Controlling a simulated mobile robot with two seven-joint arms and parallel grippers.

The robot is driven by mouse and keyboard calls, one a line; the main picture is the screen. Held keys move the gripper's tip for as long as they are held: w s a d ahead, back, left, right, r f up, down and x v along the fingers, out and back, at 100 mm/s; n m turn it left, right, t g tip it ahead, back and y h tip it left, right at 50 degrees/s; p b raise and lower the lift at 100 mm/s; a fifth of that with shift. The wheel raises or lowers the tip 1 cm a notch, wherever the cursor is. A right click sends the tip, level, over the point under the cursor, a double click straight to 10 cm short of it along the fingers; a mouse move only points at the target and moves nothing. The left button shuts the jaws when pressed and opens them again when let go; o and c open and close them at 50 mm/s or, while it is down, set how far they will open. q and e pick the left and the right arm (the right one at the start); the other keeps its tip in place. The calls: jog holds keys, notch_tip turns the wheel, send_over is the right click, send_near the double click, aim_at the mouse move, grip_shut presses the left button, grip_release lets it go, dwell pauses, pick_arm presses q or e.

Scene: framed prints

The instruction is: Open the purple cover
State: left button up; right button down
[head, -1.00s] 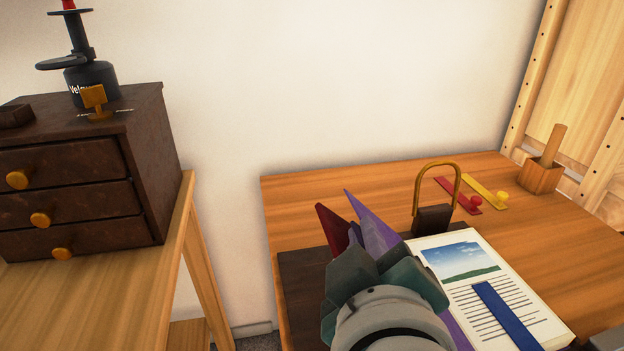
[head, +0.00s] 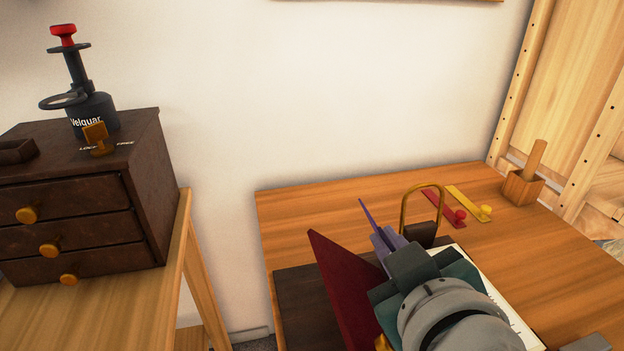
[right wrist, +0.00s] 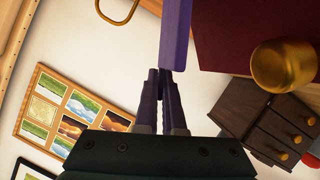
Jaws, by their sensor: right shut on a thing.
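The purple cover (head: 367,218) stands up, seen nearly edge-on, and my right gripper hides most of it in the head view. My right gripper (head: 384,240) is shut on it. In the right wrist view the cover (right wrist: 175,35) runs up from the closed fingertips (right wrist: 165,72). A dark red cover (head: 345,290) stands tilted just left of the gripper, with a gold knob (right wrist: 283,66) on it. The open book's white page (head: 485,262) shows only in part behind my right arm. My left gripper is not in view.
A dark board (head: 300,295) lies on the wooden table (head: 310,210). A padlock-shaped piece (head: 421,232) with a gold loop stands behind the gripper. Red (head: 443,208) and yellow (head: 468,203) strips lie farther back. A dark drawer cabinet (head: 70,205) stands left.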

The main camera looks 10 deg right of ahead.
jog(key=shift+d+r+p, duration=0.4)
jog(key=shift+d+r, duration=0.2)
jog(key=shift+d, duration=0.15)
jog(key=shift+d+f, duration=0.1)
jog(key=shift+d, duration=0.45)
jog(key=c, duration=1)
grip_release()
jog(key=shift+c, duration=0.2)
jog(key=shift+m, duration=0.3)
jog(key=v, duration=0.8)
jog(key=shift+s, duration=0.25)
jog(key=shift+s+r, duration=0.35)
jog(key=shift+s, duration=0.3)
